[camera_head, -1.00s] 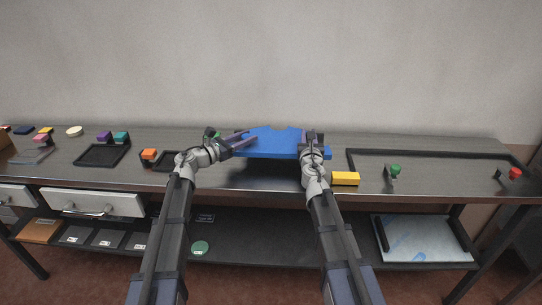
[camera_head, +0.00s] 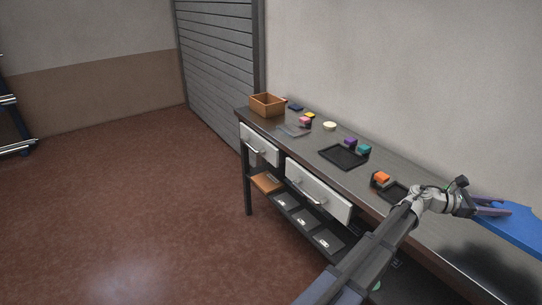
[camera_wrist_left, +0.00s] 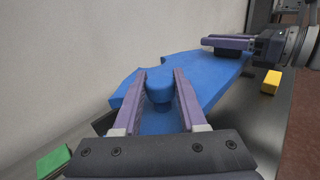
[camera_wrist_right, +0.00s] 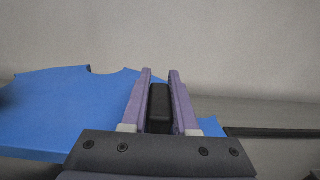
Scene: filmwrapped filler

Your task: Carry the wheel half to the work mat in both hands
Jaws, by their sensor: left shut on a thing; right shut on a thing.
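The wheel half (camera_head: 518,230) is a flat blue piece with a notched edge, held above the bench at the right edge of the head view. My left gripper (camera_head: 490,207) is shut on it; in the left wrist view its purple fingers (camera_wrist_left: 159,74) close around a round blue knob. My right gripper (camera_wrist_right: 160,76) is shut on a black upright grip at the piece's other end. It also shows in the left wrist view (camera_wrist_left: 228,43) but not in the head view. No work mat can be made out.
The bench (camera_head: 300,150) carries a brown box (camera_head: 267,105), a black tray (camera_head: 343,157) and several coloured blocks, including an orange one (camera_head: 382,177). A yellow block (camera_wrist_left: 271,82) lies near the right gripper. Open red-brown floor (camera_head: 130,190) lies left of the bench.

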